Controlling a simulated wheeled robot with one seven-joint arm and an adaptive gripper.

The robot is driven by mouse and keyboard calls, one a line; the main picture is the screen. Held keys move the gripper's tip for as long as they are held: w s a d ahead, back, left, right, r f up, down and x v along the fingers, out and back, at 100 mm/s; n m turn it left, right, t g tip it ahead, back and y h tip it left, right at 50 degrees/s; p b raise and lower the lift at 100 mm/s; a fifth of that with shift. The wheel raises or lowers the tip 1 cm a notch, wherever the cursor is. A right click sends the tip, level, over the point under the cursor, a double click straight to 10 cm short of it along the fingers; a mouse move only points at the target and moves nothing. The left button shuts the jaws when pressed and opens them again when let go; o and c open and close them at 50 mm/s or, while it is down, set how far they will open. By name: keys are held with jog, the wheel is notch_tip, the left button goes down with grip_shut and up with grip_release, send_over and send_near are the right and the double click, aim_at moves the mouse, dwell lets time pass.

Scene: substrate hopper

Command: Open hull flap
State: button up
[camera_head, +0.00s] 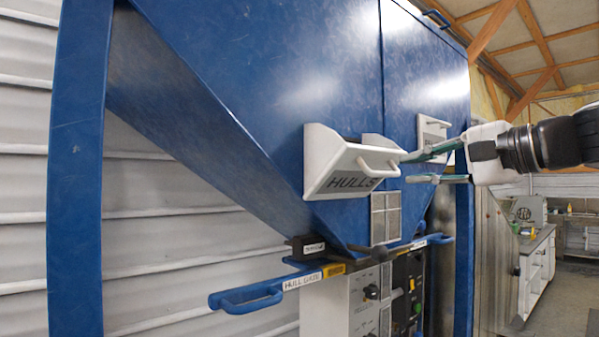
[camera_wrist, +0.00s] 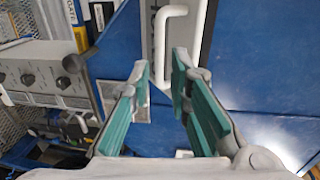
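The hull flap (camera_head: 350,172) is a white box-like front marked HULLS on the blue hopper.
A second white flap (camera_head: 432,132) sits on the hopper's right panel, behind my gripper. Below are a blue bar handle labelled HULL GATE (camera_head: 250,300) and a control panel (camera_head: 350,305) with knobs. A blue post (camera_head: 76,170) stands at left. Open floor lies at far right.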

aim_at(387, 173)
jog(key=p+x, duration=0.1)
jog(key=x, duration=0.6)
jog(key=shift+w+a, duration=0.15)
grip_shut()
